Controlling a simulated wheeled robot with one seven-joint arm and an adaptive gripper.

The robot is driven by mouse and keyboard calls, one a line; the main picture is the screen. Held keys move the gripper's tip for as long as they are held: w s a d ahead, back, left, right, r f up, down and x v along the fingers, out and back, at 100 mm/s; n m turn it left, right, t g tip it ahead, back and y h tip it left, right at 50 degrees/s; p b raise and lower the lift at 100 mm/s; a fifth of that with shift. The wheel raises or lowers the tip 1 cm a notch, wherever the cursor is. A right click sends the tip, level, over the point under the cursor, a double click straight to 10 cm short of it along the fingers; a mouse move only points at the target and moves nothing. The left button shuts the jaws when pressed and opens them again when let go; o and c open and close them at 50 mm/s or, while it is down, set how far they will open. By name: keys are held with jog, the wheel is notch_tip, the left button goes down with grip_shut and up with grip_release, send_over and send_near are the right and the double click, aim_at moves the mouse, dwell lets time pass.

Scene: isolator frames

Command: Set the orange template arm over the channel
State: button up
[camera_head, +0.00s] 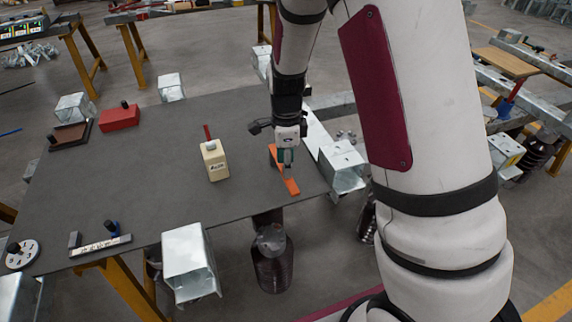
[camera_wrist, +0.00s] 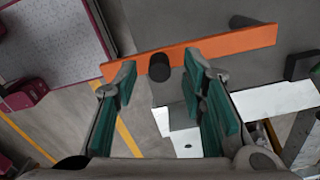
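The orange template arm (camera_head: 291,186) is a flat bar near the right edge of the dark table. In the wrist view the orange template arm (camera_wrist: 225,47) lies across the top, with a dark round knob (camera_wrist: 159,67) on it. My gripper (camera_head: 286,158) is over the bar, fingers pointing down. In the wrist view my gripper (camera_wrist: 158,80) has its green-padded fingers apart, one each side of the knob, with gaps to it. A galvanised channel (camera_head: 342,168) lies along the table's right edge; I cannot tell whether it is the task's channel. My gripper hides part of the bar.
A cream block with a red upright (camera_head: 215,162) stands left of my gripper. A red block (camera_head: 120,118) and a brown piece (camera_head: 70,136) lie at the far left. A galvanised box section (camera_head: 188,262) juts past the front edge. The table's middle (camera_head: 160,180) is bare.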

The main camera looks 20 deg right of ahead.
jog(key=shift+f, duration=0.6)
grip_shut()
jog(key=shift+d, duration=0.15)
